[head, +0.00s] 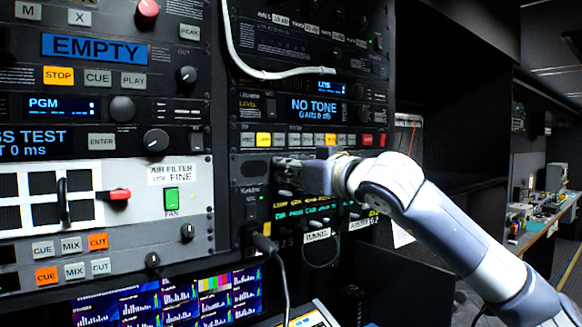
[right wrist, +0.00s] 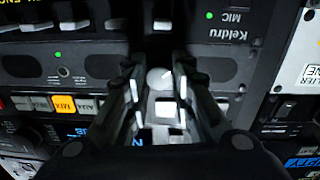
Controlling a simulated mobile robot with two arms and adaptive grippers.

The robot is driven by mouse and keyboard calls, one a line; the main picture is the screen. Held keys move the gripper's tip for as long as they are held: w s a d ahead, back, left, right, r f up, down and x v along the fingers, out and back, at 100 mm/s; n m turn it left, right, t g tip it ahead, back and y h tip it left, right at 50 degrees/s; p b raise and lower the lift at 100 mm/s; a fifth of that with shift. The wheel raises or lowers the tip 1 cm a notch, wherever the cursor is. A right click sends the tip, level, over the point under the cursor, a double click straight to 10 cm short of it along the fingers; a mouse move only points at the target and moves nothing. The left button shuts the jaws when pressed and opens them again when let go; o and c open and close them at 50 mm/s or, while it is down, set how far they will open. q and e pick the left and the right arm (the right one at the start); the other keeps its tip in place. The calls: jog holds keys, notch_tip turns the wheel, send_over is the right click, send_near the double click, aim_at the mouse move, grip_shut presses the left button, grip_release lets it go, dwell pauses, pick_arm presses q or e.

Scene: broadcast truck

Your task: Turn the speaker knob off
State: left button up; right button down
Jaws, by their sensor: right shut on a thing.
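The speaker knob (right wrist: 158,77) is a small round grey knob with a light pointer line, seen in the right wrist view. It sits on a black panel between two dark oval grilles, and the wrist picture shows the panel's lettering upside down. My right gripper (right wrist: 159,88) has its two fingers on either side of the knob, shut on it. In the head view my right gripper (head: 287,175) reaches the panel beside the left grille (head: 256,168) and hides the knob. My left gripper is in neither view.
A white cable (head: 237,58) hangs above. An air filter panel (head: 157,196) is to the left.

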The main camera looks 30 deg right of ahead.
jog(key=shift+w+a+f+n, duration=0.1)
jog(key=shift+f+n, duration=0.35)
jog(key=shift+n, duration=0.15)
jog(key=c, duration=1.4)
grip_release()
jog(key=shift+o, duration=0.3)
jog(key=shift+r, duration=0.25)
jog(key=shift+s, duration=0.2)
jog(key=s+d, duration=0.1)
jog(key=s, duration=1)
jog(key=shift+s+d, duration=0.25)
jog(key=shift+s, duration=0.15)
